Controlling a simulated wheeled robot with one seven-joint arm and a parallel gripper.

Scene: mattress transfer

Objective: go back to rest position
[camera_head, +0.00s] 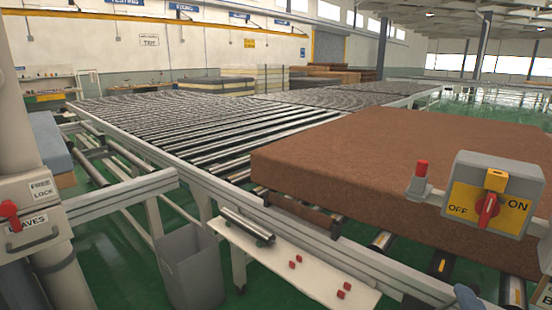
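My gripper does not show in this view, so its state is hidden. A brown mattress block (370,160) lies flat on the roller conveyor (190,125) at the right. A control box (492,195) with a red rotary switch between OFF and ON stands in front of the mattress's near right part and hides some of it. A red button (421,168) on a white mount stands just left of the box.
A white shelf (300,268) below the conveyor's near edge holds a metal roller and several small red blocks. A grey bin (190,268) stands on the green floor left of it. A white machine post (30,190) stands at the left edge. Stacked mattresses (215,86) lie behind.

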